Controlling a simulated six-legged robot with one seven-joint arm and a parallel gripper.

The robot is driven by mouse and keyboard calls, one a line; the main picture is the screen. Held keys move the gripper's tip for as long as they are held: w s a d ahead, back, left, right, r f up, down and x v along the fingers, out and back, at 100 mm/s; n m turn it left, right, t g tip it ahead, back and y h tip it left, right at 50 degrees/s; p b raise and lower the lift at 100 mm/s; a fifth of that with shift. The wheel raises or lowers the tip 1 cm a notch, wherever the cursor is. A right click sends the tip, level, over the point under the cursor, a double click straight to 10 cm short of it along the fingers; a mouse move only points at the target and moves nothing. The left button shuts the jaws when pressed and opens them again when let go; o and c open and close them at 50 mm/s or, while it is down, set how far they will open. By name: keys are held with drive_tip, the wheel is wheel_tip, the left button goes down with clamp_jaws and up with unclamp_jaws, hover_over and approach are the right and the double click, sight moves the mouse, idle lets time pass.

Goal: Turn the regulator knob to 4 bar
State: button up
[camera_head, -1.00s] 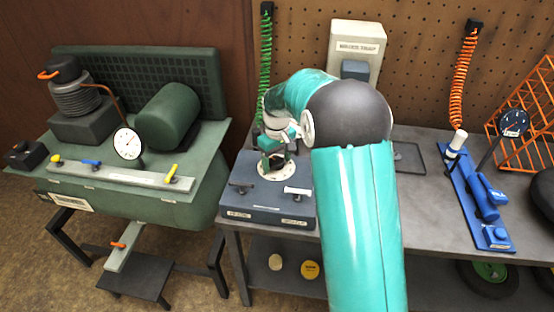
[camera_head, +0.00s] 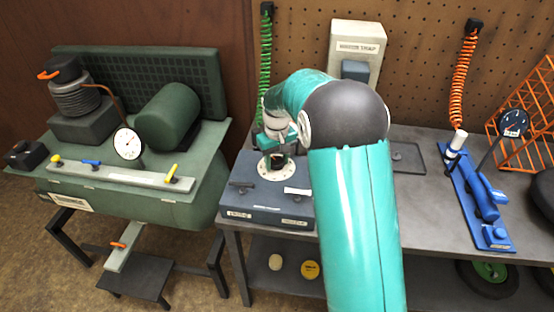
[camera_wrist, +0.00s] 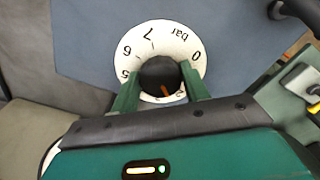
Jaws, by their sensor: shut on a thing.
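The regulator knob (camera_wrist: 157,74) is black with an orange mark and sits in the middle of a round white bar dial (camera_wrist: 184,48) in the wrist view. The orange mark points down and slightly right, towards a partly covered number that looks like 2. The numbers 0, 5, 6 and 7 are readable; 4 is hidden beside my left finger. My gripper (camera_wrist: 158,88) is shut on the knob, with a green finger on each side. In the head view the dial (camera_head: 268,172) lies on the blue-grey box (camera_head: 265,205), and my gripper (camera_head: 273,158) covers the knob.
A green compressor (camera_head: 150,200) with a white gauge (camera_head: 127,143) stands left. A blue tool unit (camera_head: 478,196) with a black gauge (camera_head: 513,123) lies on the grey bench (camera_head: 425,195) at right. Small handles stand at the box's front.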

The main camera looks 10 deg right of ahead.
sight(276, 161)
drive_tip(key=m, duration=0.7)
drive_tip(key=shift+a, duration=0.15)
drive_tip(key=m, duration=0.6)
drive_tip(key=shift+w+m, duration=0.1)
drive_tip(key=shift+m, duration=0.2)
drive_tip(key=o, duration=1)
drive_tip(key=shift+c, duration=0.2)
wheel_tip(276, 161, up, 14)
